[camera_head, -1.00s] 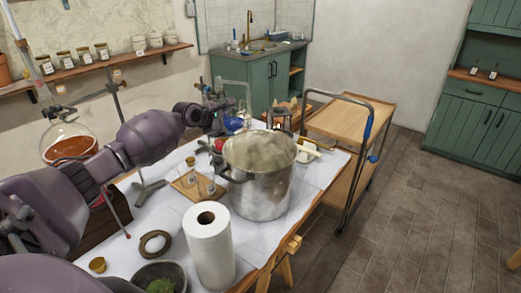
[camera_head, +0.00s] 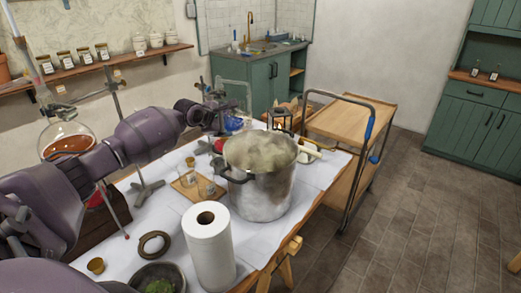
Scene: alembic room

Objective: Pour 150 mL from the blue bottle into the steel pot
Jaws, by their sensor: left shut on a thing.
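The steel pot (camera_head: 262,197) stands upright on the white-covered table, with a cloudy, steam-like haze at its open top. My left arm reaches in from the left, and its gripper (camera_head: 229,112) is just behind the pot's left rim. It is shut on the blue bottle (camera_head: 234,124), of which only a small blue part shows. The pot and the gripper hide the rest, so I cannot tell its tilt or fill level. No stream of liquid shows. My right gripper is not in view.
A paper towel roll (camera_head: 210,248) stands in front of the pot. A wooden board (camera_head: 184,190) with small glass jars lies left of it. A round flask (camera_head: 67,140) of reddish-brown liquid is behind my arm. A wooden cart (camera_head: 345,124) stands beyond the table.

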